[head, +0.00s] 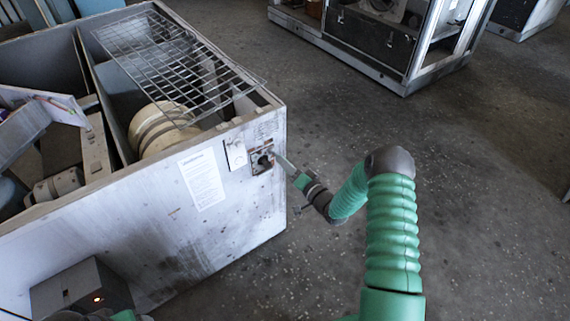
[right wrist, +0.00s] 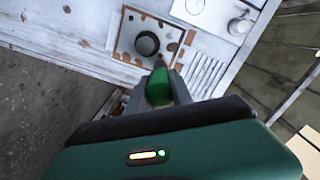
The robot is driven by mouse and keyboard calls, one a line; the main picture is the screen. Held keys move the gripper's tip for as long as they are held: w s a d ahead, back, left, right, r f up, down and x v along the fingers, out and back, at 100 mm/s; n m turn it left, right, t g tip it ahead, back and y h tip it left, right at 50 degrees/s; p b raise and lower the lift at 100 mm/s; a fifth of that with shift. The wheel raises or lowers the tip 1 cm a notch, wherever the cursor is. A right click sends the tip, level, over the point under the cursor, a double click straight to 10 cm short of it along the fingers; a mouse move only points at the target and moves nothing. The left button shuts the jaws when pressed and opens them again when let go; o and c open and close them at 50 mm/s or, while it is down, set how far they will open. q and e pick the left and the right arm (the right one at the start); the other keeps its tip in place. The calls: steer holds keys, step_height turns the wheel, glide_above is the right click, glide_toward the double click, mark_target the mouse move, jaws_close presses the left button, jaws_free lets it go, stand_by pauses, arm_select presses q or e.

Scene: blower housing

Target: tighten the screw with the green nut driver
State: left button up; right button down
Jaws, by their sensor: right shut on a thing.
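My right gripper (head: 289,170) is at the front of the blower housing (head: 140,225), beside a small rust-spotted plate (head: 262,158). In the right wrist view the gripper is shut on the green nut driver (right wrist: 158,88), whose dark front end points at the plate (right wrist: 125,37). A black round fitting (right wrist: 147,43) stands on that plate, just beyond the driver's end. I cannot tell whether driver and fitting touch. I cannot make out the screw as a separate part. Of my left arm, only dark and green parts show at the bottom left of the head view; its fingers do not show.
A wire grille (head: 175,62) lies across the open top of the housing. A white label (head: 202,180) is on the front panel. A grey box with an orange light (head: 75,285) stands at lower left. Another cabinet (head: 375,45) stands behind. The floor at right is clear.

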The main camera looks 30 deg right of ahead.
steer(key=shift+s+d+p, duration=0.15)
steer(key=shift+s+p, duration=0.4)
steer(key=shift+s, duration=0.95)
steer(key=s+p, duration=0.2)
steer(key=s, duration=0.7)
steer(key=shift+s+d+p, duration=0.3)
steer(key=shift+s+d, duration=0.05)
steer(key=shift+s, duration=0.05)
